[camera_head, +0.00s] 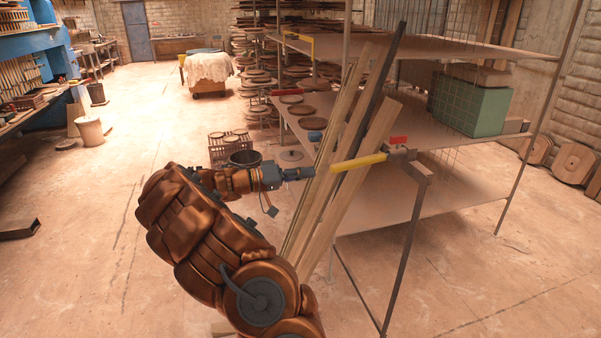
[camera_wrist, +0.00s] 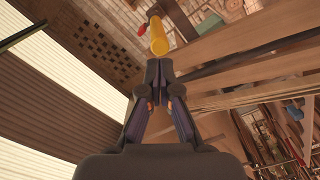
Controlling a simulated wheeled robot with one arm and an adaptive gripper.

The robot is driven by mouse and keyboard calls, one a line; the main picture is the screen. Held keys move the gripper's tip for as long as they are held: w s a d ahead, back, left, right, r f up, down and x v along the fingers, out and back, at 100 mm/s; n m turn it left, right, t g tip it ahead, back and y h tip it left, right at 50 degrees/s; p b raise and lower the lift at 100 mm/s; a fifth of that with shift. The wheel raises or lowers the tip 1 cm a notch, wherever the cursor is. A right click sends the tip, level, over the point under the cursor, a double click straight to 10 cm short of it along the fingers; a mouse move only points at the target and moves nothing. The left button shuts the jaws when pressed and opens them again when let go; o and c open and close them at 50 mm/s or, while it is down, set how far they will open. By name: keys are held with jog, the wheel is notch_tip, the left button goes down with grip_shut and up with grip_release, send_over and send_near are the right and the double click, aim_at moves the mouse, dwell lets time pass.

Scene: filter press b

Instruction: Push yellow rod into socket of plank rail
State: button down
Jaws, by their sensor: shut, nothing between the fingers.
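The yellow rod (camera_head: 357,163) lies nearly level across the front of the leaning planks. Its right end meets a grey bracket of the plank rail (camera_head: 405,157), which sits on a dark upright post. Whether the rod's right end is inside the socket I cannot tell. My gripper (camera_head: 311,172) is shut and empty at the rod's left end, its tips very close to it.
Several long planks (camera_head: 340,175) lean behind the rod against the shelf rack (camera_head: 440,130). A red part (camera_head: 398,140) sits on the bracket. A green crate (camera_head: 470,104) stands on the shelf. The floor to the left is mostly clear.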

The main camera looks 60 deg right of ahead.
aim_at(331, 170)
jog(key=shift+p+x, duration=0.85)
jog(key=shift+x, duration=1.3)
jog(key=shift+s+d+b, duration=0.25)
jog(key=shift+s+b, duration=0.05)
jog(key=shift+b, duration=0.35)
jog(key=shift+w+a+f, duration=0.1)
jog(key=shift+b+v, duration=0.6)
jog(key=shift+v, duration=0.35)
jog(key=shift+w+a, duration=0.35)
jog(key=shift+w, duration=0.05)
jog(key=v, duration=1.1)
jog(key=shift+w+a, duration=0.2)
